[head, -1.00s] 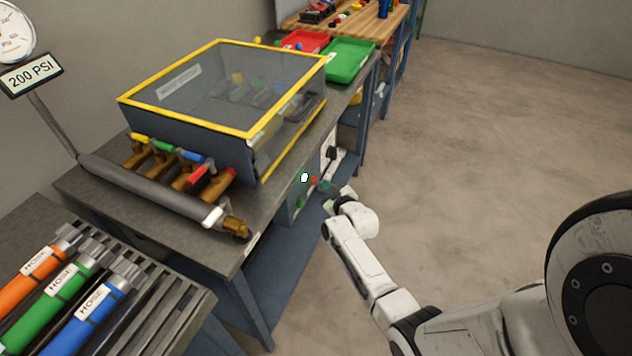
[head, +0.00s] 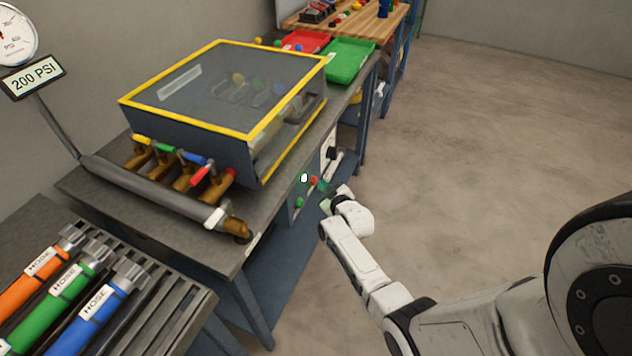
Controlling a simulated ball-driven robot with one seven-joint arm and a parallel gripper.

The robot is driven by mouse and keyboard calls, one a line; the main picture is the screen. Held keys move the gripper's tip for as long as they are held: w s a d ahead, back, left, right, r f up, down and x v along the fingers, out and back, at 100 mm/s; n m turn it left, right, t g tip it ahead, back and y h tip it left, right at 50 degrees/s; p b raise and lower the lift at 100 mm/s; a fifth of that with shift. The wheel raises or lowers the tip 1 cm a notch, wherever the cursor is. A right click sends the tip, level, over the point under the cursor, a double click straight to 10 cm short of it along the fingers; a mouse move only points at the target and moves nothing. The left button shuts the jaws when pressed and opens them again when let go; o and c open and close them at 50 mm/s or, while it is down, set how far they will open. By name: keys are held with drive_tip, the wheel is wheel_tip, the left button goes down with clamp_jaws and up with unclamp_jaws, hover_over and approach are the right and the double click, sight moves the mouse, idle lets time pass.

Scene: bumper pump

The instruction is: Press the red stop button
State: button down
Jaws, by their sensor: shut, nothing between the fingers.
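The red stop button (head: 313,180) is a small red knob on the panel at the front side of the workbench. A green button (head: 299,202) sits lower and to its left on the same panel. My gripper (head: 322,188) is shut and empty, with its tip just right of the red button and very close to it. I cannot tell whether the tip touches the button. A white round spot (head: 304,177) shows just left of the red button.
A yellow-framed clear box (head: 200,90) stands on the workbench (head: 262,215) above the panel. Brass valves with coloured handles (head: 180,165) line its front. Orange, green and blue hoses (head: 65,285) lie at the lower left. The floor (head: 480,150) to the right is clear.

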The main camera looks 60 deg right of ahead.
drive_tip(key=shift+w+r+p, duration=0.1)
drive_tip(key=shift+w+p, duration=0.2)
drive_tip(key=shift+w, duration=0.2)
idle(0.3)
drive_tip(key=shift+s, duration=0.1)
drive_tip(key=shift+s+b, duration=0.9)
drive_tip(key=shift+b, duration=0.25)
